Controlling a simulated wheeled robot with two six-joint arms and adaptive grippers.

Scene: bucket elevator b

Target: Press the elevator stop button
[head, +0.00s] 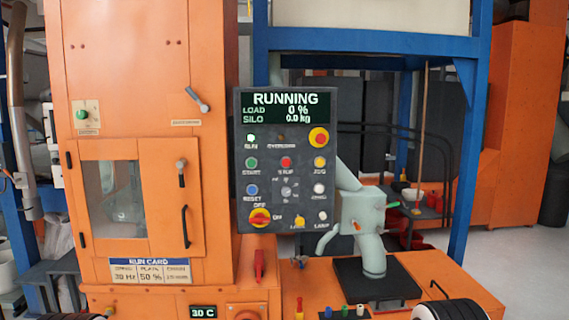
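The dark control panel (278,190) stands upright in the middle of the head view. Its screen (286,106) reads RUNNING, load 0 % and silo 0.0 kg. The small red stop button (286,162) is in the panel's middle row, between a green start button (251,162) and a yellow jog button (320,162). The run lamp (251,138) glows green. A larger red mushroom button on yellow (319,138) is at the upper right. Neither gripper shows; only what look like parts of my arms appear at the bottom edge.
An orange elevator housing (150,50) with a windowed door stands left of the panel. A pale green machine (365,225) on a black plate is right of it. A red lever (259,265) and small coloured items sit on the orange base below. The panel's front looks unobstructed.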

